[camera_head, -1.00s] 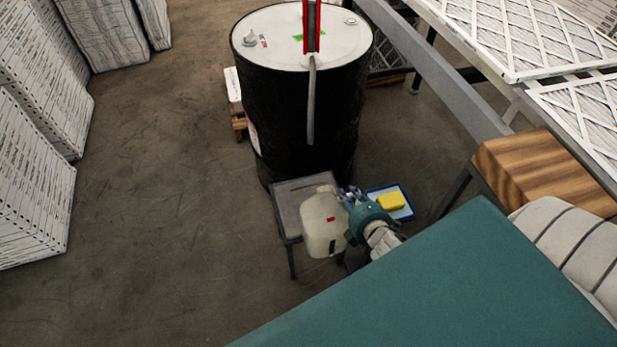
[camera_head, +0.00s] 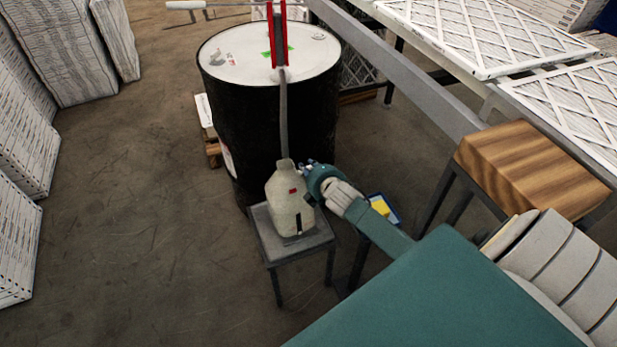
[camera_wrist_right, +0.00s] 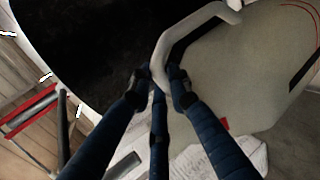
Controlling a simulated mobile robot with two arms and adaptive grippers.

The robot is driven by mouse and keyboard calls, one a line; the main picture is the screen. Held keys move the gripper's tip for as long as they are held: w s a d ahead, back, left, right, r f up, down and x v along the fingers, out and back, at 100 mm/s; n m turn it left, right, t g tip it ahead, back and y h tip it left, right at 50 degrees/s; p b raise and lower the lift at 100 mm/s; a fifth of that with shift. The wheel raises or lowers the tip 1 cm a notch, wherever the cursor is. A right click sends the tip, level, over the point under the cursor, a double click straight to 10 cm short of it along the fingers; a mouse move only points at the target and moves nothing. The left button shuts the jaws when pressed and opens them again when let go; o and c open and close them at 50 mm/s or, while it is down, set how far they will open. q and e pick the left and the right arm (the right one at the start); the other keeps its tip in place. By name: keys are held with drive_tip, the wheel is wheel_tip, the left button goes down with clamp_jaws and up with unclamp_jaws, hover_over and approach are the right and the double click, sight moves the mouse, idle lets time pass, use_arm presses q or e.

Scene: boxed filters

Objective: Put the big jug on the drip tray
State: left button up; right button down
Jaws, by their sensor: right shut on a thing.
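The big jug (camera_head: 289,208) is whitish and translucent with a small red label. It looks upright over the middle of the grey drip tray (camera_head: 269,245) on top of a small stand. I cannot tell whether its base touches the tray. My right gripper (camera_head: 309,173) is at the jug's upper right side. In the right wrist view, the fingers of that gripper (camera_wrist_right: 164,84) are shut on the handle of the jug (camera_wrist_right: 235,75). My left gripper is not in view.
A black drum (camera_head: 268,125) with a white lid stands behind the jug; its grey hose (camera_head: 283,120) hangs close to the jug's neck. A yellow sponge (camera_head: 380,206) lies at right, partly hidden by my arm. A wooden block (camera_head: 530,170) is farther right. Floor at left is clear.

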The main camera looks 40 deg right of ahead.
wheel_tip(320, 180, down, 3)
drive_tip(key=shift+r+b, duration=0.1)
drive_tip(key=shift+b, duration=1.1)
drive_tip(key=shift+r, duration=0.1)
drive_tip(key=shift+a, duration=0.1)
drive_tip(key=c, duration=1.6)
unclamp_jaws()
drive_tip(key=shift+s+p, duration=0.1)
drive_tip(key=shift+p, duration=0.2)
